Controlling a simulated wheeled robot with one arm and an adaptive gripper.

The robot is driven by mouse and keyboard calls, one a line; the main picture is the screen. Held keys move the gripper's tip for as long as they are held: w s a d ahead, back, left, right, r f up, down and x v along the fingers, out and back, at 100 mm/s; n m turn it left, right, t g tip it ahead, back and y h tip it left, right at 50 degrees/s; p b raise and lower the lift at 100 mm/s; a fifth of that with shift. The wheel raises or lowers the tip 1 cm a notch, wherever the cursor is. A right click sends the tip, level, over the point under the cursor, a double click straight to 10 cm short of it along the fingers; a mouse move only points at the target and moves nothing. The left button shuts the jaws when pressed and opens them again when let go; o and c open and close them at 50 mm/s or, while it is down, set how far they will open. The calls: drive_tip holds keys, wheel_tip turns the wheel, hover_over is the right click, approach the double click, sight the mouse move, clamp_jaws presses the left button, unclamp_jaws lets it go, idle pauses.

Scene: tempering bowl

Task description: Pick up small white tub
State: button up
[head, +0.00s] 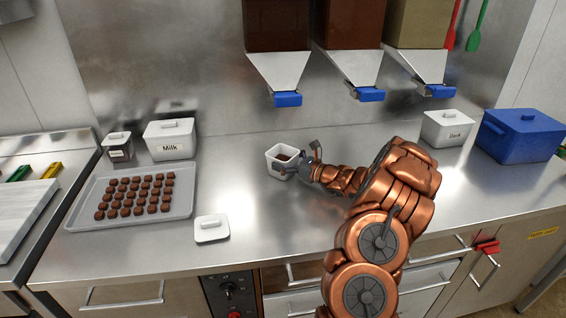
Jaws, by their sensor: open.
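The small white tub (272,169) stands upright and uncovered on the steel counter near the middle of the head view. Brown contents show inside it. My gripper (302,164) is at the tub's right side, with its fingers open close to the tub's wall. I cannot tell whether a finger touches the tub or reaches over its rim. The arm comes in from the lower right and hides the counter to the right of the gripper.
A white lid (211,229) lies on the counter, left and nearer. A grey tray (84,213) of chocolates is further left. The Milk tub (170,140) stands behind it. Dispensers with blue outlets (288,99) hang above. A Dark tub (445,130) and blue box (518,137) stand right.

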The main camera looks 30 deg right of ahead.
drive_tip(key=shift+w+a, duration=0.15)
drive_tip(key=shift+w, duration=0.25)
drive_tip(key=c, duration=1.2)
